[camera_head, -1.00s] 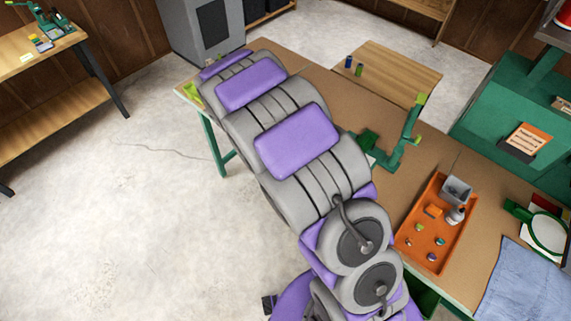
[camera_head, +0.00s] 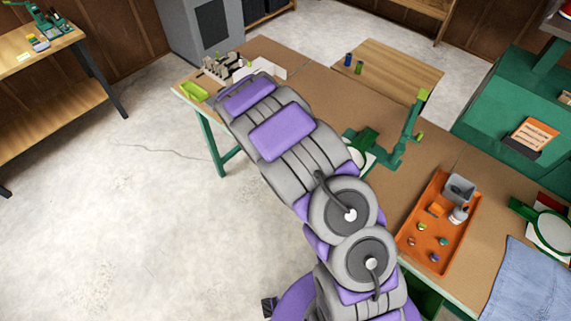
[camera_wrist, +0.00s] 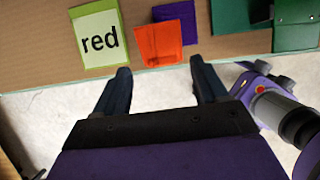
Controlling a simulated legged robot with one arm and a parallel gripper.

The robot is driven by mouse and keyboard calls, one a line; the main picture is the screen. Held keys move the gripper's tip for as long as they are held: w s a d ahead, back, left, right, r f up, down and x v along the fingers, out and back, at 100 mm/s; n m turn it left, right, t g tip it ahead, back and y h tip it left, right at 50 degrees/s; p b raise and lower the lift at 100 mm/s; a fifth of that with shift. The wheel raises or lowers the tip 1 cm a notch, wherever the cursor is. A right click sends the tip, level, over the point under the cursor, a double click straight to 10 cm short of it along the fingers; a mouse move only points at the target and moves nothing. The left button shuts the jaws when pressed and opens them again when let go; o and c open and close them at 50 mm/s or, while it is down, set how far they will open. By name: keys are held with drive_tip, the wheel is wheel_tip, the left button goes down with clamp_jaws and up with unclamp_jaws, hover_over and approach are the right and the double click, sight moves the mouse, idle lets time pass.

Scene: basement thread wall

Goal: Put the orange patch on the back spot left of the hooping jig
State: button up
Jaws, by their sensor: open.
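An orange patch (camera_wrist: 160,43) lies on the brown work table, beside and partly over a purple patch (camera_wrist: 180,18) in the wrist view. My gripper (camera_wrist: 159,67) is open and empty, with its fingertips at the table edge just short of the orange patch. The green hooping jig (camera_head: 397,150) stands on the table right of my arm in the head view. My arm hides the gripper and both patches there. I cannot make out the back spot.
A green-bordered card reading "red" (camera_wrist: 99,38) lies left of the orange patch. A rack (camera_head: 222,68) and a lime tray (camera_head: 194,91) are at the table's far left end. An orange tray (camera_head: 437,222) of small items and blue denim (camera_head: 520,285) lie at right.

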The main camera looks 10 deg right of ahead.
drive_tip(key=x, duration=0.2)
drive_tip(key=b+x, duration=0.1)
drive_tip(key=shift+s+d+f, duration=0.15)
drive_tip(key=shift+d+f, duration=0.15)
drive_tip(key=shift+f, duration=0.05)
drive_tip(key=shift+a, duration=0.25)
drive_tip(key=shift+c, duration=0.5)
drive_tip(key=c, duration=0.8)
drive_tip(key=shift+r, duration=0.1)
